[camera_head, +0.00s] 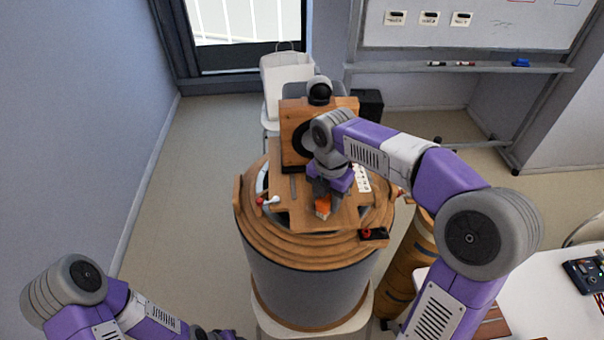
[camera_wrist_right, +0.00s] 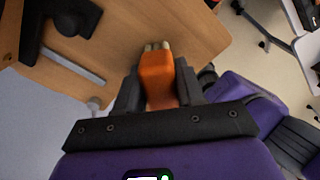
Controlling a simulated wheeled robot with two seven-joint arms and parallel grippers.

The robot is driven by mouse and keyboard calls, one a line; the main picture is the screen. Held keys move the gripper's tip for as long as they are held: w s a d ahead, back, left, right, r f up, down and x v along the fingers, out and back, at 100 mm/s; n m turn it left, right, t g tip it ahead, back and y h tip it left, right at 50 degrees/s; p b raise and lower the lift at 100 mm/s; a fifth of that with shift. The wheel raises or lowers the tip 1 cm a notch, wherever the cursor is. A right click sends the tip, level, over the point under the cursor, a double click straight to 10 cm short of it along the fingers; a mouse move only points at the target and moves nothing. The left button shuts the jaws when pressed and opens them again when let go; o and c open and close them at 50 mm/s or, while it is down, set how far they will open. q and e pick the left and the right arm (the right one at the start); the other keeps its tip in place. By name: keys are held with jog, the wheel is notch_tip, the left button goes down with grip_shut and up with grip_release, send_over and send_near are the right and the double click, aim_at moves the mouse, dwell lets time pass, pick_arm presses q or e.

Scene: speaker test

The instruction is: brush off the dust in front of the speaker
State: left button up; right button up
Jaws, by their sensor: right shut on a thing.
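The wooden speaker (camera_head: 292,125) with a dark round cone stands at the back of a wooden board (camera_head: 285,215) on a round drum-like table. My right gripper (camera_head: 326,194) is over the board in front of the speaker, shut on an orange brush (camera_head: 322,207). The right wrist view shows the brush (camera_wrist_right: 158,80) between the fingers, its pale bristles pointing at the board; I cannot tell whether they touch it. My arm hides part of the speaker. I cannot make out any dust. My left gripper (camera_head: 215,334) is barely in view at the bottom edge.
A red-and-white item (camera_head: 268,202) lies left on the round table (camera_head: 315,258), and a small black device (camera_head: 374,235) lies at its front right. A white power strip (camera_head: 362,179) is right of my gripper. A white table (camera_head: 545,300) stands at the lower right.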

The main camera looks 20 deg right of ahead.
jog(key=shift+w+a+p, duration=0.1)
jog(key=shift+w+a, duration=0.1)
jog(key=shift+a, duration=0.7)
jog(key=shift+w+a+p, duration=0.1)
jog(key=shift+w+a, duration=0.15)
jog(key=shift+a, duration=0.65)
jog(key=shift+w+a+p, duration=0.1)
jog(key=shift+w+a, duration=0.1)
jog(key=shift+a, duration=0.7)
jog(key=shift+w+a+r+p, duration=0.1)
jog(key=shift+r+p, duration=0.2)
jog(key=shift+p, duration=0.1)
notch_tip(320, 180, up, 2)
jog(key=shift+r+p, duration=0.1)
jog(key=shift+p, duration=0.35)
notch_tip(320, 180, up, 2)
jog(key=shift+p, duration=1.1)
pick_arm(q)
notch_tip(320, 180, up, 8)
jog(key=p, duration=0.3)
jog(key=shift+w+a, duration=0.2)
jog(key=shift+w, duration=0.25)
pick_arm(e)
notch_tip(320, 180, up, 3)
jog(key=shift+r, duration=0.2)
pick_arm(q)
jog(key=shift+f, duration=0.1)
